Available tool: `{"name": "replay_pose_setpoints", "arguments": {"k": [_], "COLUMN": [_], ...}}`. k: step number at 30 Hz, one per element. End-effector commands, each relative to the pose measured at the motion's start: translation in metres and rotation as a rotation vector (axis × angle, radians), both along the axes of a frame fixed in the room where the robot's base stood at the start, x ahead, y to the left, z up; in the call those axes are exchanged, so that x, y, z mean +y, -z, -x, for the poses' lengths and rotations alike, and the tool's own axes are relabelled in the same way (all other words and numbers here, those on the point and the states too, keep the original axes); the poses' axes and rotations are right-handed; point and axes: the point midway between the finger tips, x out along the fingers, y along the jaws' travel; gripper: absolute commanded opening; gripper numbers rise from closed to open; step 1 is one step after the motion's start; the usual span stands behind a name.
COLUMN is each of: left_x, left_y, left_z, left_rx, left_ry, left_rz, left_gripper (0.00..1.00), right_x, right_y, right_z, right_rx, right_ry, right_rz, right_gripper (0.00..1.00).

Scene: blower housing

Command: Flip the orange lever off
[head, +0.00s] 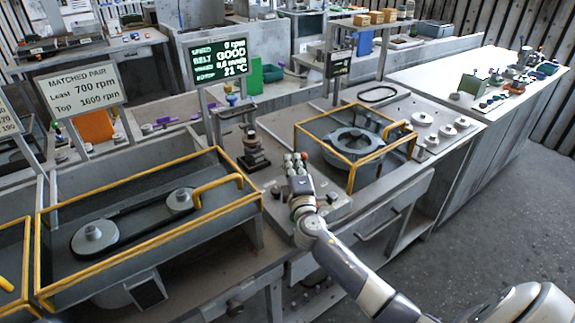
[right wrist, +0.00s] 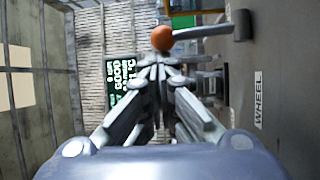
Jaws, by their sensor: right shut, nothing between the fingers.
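The lever shows in the right wrist view as an orange ball knob (right wrist: 162,38) on a grey arm that runs right to a pivot on the panel. My right gripper (head: 297,164) is over the control panel between the two yellow-framed housings. In the right wrist view the gripper's fingers (right wrist: 157,66) are shut and empty, with the tips just below the knob in the picture. I cannot tell whether they touch it. My left gripper is not in view.
A display (head: 219,60) reads GOOD, 0 rpm and 21 °C. A yellow-railed belt housing (head: 150,240) stands left of my right gripper, a yellow-framed blower housing (head: 318,152) right of it. A dark post fixture (head: 252,158) stands behind. The panel bears the label WHEEL (right wrist: 258,100).

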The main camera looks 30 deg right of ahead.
Motion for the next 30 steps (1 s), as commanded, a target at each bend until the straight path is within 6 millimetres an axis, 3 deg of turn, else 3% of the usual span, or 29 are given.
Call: {"name": "replay_pose_setpoints", "arguments": {"k": [30], "left_x": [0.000], "left_y": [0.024], "left_z": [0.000], "left_rx": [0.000], "left_ry": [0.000], "left_rz": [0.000], "left_gripper": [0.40], "right_x": [-0.005], "right_y": [0.007], "right_z": [0.040], "right_rx": [0.002], "right_ry": [0.004], "right_rz": [0.000], "right_gripper": [0.00]}}
